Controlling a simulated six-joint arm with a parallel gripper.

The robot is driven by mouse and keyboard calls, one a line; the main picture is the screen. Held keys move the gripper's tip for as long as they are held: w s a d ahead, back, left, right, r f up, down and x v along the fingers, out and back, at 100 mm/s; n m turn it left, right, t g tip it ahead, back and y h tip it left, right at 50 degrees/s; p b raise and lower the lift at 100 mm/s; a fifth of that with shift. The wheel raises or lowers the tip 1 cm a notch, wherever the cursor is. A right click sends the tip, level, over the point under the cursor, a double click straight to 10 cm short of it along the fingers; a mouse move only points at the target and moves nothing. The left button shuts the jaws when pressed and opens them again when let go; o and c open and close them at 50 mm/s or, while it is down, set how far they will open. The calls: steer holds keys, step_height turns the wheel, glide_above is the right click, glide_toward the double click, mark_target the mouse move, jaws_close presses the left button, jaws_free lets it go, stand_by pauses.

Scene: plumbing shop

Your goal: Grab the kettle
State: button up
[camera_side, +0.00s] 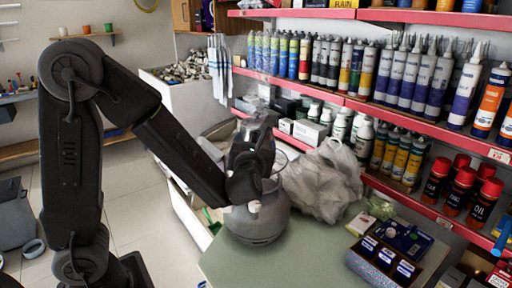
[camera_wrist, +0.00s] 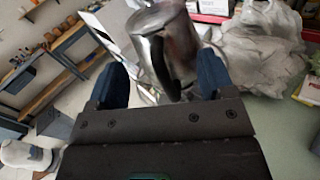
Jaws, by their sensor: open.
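My two blue-padded fingers are apart, one on each side of the handle in the picture. I cannot tell whether either finger touches the kettle.
A crumpled clear plastic bag (camera_side: 322,182) lies right of the kettle. A box with dark labelled compartments (camera_side: 385,262) sits at the counter's front right. Red-edged shelves (camera_side: 345,98) full of tubes and bottles rise behind. Some counter (camera_side: 310,258) in front is bare.

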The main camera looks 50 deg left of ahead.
mark_target(256, 135)
steer(key=x, duration=0.5)
steer(key=shift+c, duration=0.2)
steer(key=shift+f, duration=0.1)
jaws_close()
stand_by(0.4)
